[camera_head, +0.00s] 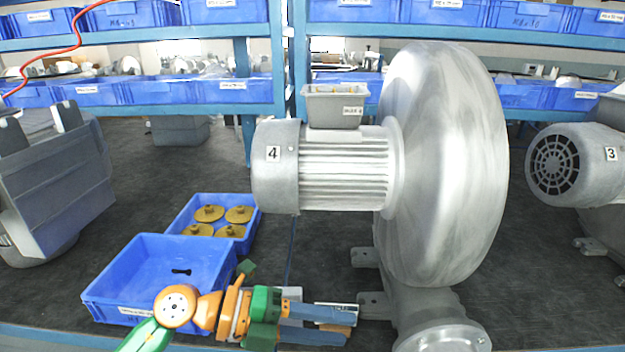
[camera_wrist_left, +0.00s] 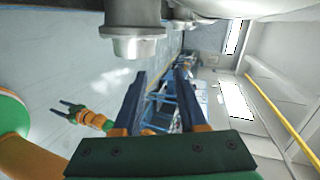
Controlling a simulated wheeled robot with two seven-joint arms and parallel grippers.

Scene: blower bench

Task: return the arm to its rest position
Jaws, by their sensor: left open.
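My left gripper (camera_head: 352,325) is low at the front of the bench in the head view, beside the base of the large grey blower (camera_head: 450,160) marked 4. Its two blue fingers are apart with nothing between them. In the left wrist view, the open fingers of my left gripper (camera_wrist_left: 162,85) point away from the camera, with a grey flanged part (camera_wrist_left: 135,42) just beyond and above them. A second gripper, my right one (camera_wrist_left: 70,108), shows small at the left of that view, its fingers apart and empty.
Another blower (camera_head: 575,165) marked 3 is at right, a grey machine (camera_head: 60,175) at left.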

